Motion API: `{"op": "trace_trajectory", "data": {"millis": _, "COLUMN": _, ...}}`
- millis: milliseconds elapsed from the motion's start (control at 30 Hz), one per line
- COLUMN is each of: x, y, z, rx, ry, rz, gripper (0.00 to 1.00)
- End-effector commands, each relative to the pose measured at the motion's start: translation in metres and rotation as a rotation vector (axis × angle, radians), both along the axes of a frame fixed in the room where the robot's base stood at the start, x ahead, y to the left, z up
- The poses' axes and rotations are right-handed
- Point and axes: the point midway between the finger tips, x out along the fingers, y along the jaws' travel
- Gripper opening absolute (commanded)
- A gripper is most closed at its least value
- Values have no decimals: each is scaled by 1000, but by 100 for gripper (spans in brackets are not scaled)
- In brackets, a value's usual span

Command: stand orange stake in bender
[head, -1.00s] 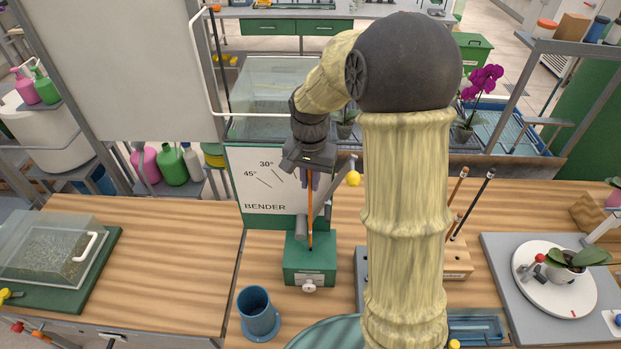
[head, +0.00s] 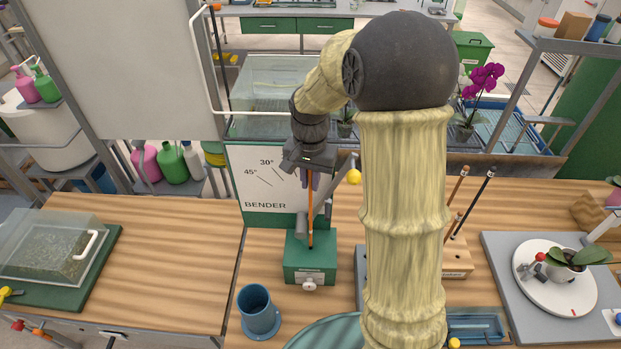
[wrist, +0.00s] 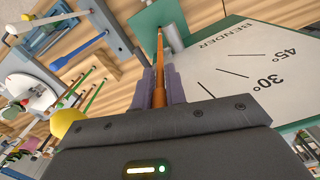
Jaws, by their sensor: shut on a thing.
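My gripper (head: 310,180) is shut on the orange stake (head: 310,215), which hangs down nearly upright from it. In the wrist view the orange stake (wrist: 159,60) runs between the gripper fingers (wrist: 160,88) toward the green block. The green bender block (head: 310,262) stands on the bench under it, with a pale knob on its front. The stake's lower end meets the top of the block; I cannot tell how deep it sits. The white BENDER board (head: 262,185) with angle lines stands behind.
A blue cup (head: 258,312) stands front left of the bender. A wooden rack (head: 458,262) with several stakes stands to the right, partly behind my arm. A yellow ball-ended lever (head: 354,177) is close right of my gripper. The left bench is partly clear.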

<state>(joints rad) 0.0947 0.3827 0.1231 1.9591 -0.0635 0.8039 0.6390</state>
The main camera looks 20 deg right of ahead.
Motion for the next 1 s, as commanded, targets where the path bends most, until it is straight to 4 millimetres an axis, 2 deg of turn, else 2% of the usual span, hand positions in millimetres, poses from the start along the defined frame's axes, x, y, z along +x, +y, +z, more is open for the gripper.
{"op": "trace_trajectory", "data": {"millis": 1000, "x": 0, "y": 0, "z": -13, "rx": 0, "ry": 0, "rz": 0, "gripper": 0}}
